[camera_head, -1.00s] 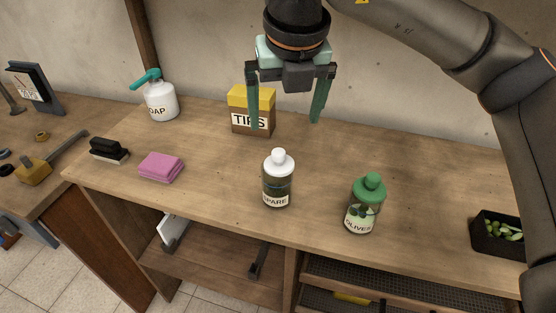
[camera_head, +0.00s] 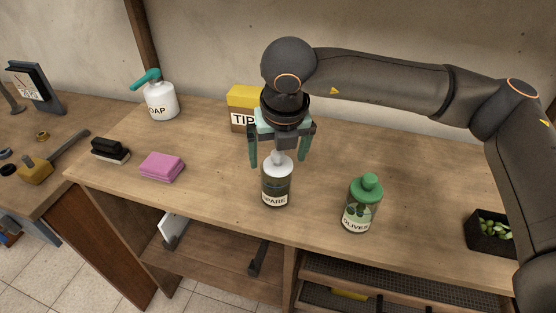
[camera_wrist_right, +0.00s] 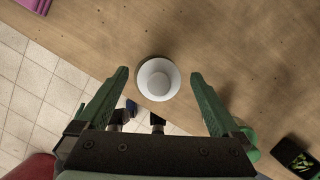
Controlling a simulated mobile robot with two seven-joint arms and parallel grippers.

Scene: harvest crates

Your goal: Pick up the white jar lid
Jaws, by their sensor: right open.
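The white jar lid (camera_head: 277,165) sits on top of the clear jar labelled "SPARE" (camera_head: 276,190), which stands upright near the counter's front edge. In the right wrist view the lid (camera_wrist_right: 157,78) is a white disc with a round knob, ahead of and between the fingertips. My right gripper (camera_head: 279,163) is open and empty, pointing down over the lid, its green fingers to either side of the knob. In the head view its fingertips look about level with the lid, and I see no contact. My left gripper is not in view.
A green-lidded olives jar (camera_head: 363,205) stands to the right of the spare jar. A tips box (camera_head: 242,109) is behind, a soap bottle (camera_head: 161,101) and pink sponge (camera_head: 162,167) are to the left, and a black tray (camera_head: 488,235) is at the right.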

